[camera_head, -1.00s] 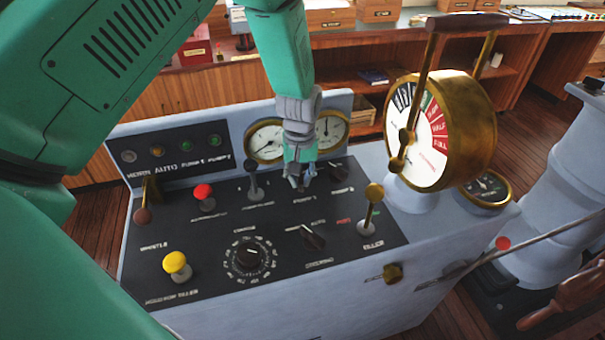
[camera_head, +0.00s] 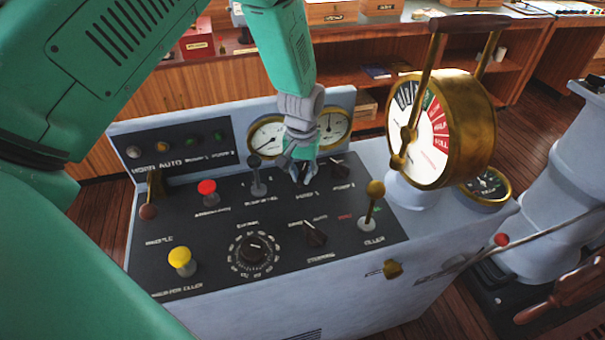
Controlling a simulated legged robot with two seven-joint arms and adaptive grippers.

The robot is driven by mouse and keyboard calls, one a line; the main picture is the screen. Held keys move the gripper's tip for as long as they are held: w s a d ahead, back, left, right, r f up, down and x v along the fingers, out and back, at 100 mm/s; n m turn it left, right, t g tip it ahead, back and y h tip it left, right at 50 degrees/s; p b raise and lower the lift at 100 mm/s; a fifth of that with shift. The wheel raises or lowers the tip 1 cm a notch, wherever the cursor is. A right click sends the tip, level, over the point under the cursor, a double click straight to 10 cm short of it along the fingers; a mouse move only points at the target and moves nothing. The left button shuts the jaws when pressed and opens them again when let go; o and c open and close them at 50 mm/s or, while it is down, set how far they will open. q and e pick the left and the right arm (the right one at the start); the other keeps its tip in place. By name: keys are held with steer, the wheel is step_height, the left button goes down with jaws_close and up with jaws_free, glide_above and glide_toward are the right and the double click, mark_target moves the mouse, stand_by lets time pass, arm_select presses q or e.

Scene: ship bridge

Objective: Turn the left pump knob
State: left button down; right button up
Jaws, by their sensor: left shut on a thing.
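The left pump knob is hidden beneath my left gripper (camera_head: 302,176), at the label of the first pump on the dark panel (camera_head: 210,225). My left gripper points down from its green arm and is shut on that knob. The knob's own angle cannot be made out. The right pump knob (camera_head: 334,168) is a small black knob just to the right of the gripper, uncovered. My right gripper is not in view.
A black lever (camera_head: 257,177) stands close left of the gripper, two brass gauges (camera_head: 266,138) behind it. A brass-tipped lever (camera_head: 375,190) and the large brass telegraph (camera_head: 465,130) stand to the right. Red (camera_head: 207,187) and yellow (camera_head: 180,256) knobs are at the left.

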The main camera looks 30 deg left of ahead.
mark_target(302, 171)
arm_select(q)
steer(key=shift+w+r, duration=0.2)
steer(key=shift+w, duration=0.15)
steer(key=c, duration=1.6)
jaws_free()
steer(key=shift+f, duration=0.1)
steer(key=shift+a+f, duration=0.1)
steer(key=shift+s, duration=0.1)
step_height(302, 171, up, 12)
steer(key=shift+f, duration=0.1)
